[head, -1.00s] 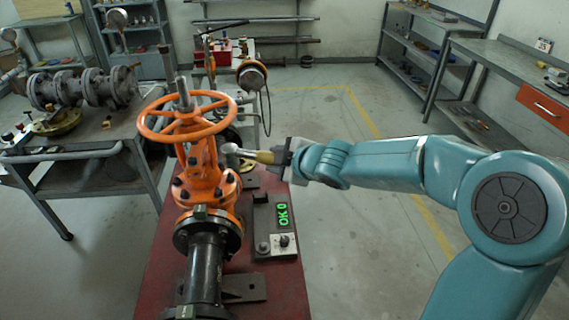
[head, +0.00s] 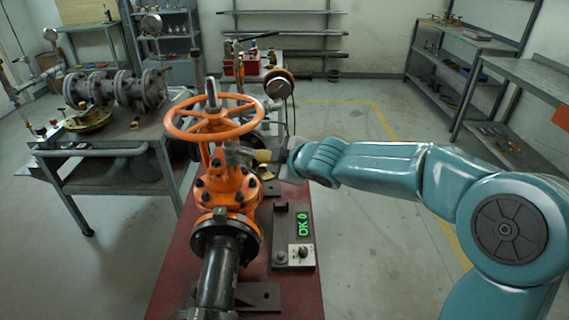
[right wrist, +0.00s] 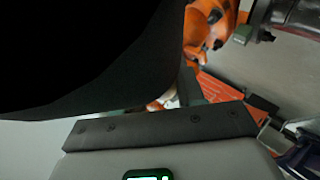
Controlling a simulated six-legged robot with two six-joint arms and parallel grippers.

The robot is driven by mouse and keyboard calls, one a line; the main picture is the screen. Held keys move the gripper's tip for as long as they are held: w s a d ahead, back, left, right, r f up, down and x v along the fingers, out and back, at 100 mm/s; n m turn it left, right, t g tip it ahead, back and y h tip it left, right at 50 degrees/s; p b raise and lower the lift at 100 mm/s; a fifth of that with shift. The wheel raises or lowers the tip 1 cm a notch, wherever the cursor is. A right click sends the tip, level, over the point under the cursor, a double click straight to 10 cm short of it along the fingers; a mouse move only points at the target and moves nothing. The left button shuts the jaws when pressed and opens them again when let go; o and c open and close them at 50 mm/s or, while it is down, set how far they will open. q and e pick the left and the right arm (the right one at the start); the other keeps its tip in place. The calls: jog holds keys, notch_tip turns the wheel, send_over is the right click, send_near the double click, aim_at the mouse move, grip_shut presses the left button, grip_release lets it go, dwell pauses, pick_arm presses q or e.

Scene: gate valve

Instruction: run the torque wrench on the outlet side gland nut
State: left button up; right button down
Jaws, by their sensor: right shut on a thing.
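The orange gate valve (head: 222,187) stands on a dark red bench with its handwheel (head: 190,131) on top. My right gripper (head: 281,155) is shut on the torque wrench (head: 262,156) by its yellowish handle. The wrench's grey head points left and lies against or just in front of the valve's neck, below the handwheel. The gland nuts are too small to make out there, and whether the head sits on one cannot be told. In the right wrist view a large dark shape covers the upper left, and part of the orange valve (right wrist: 205,22) shows beyond. My left gripper is out of view.
A control box (head: 293,240) with a green "OK 0" display stands on the red bench (head: 182,275) right of the valve. A grey table with flanged pipework (head: 115,90) is at left. Shelves line the back and right. Floor right of the bench is clear.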

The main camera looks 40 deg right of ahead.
aim_at(260, 154)
jog(key=shift+w+a+r+b, duration=0.1)
jog(key=shift+w+a+b, duration=0.15)
jog(key=shift+w+a, duration=0.3)
jog(key=shift+w+a+b, duration=0.2)
jog(key=shift+w+a, duration=0.1)
jog(key=shift+w, duration=0.5)
jog(key=shift+w+a+r+b, duration=0.1)
jog(key=shift+w+a+b, duration=0.15)
jog(key=shift+w+a, duration=0.3)
jog(key=shift+w, duration=0.1)
jog(key=shift+w+a, duration=0.15)
jog(key=shift+w, duration=0.1)
jog(key=shift+f+b, duration=0.1)
jog(key=shift+b, duration=0.2)
jog(key=shift+f+b, duration=1.3)
jog(key=shift+b, duration=0.15)
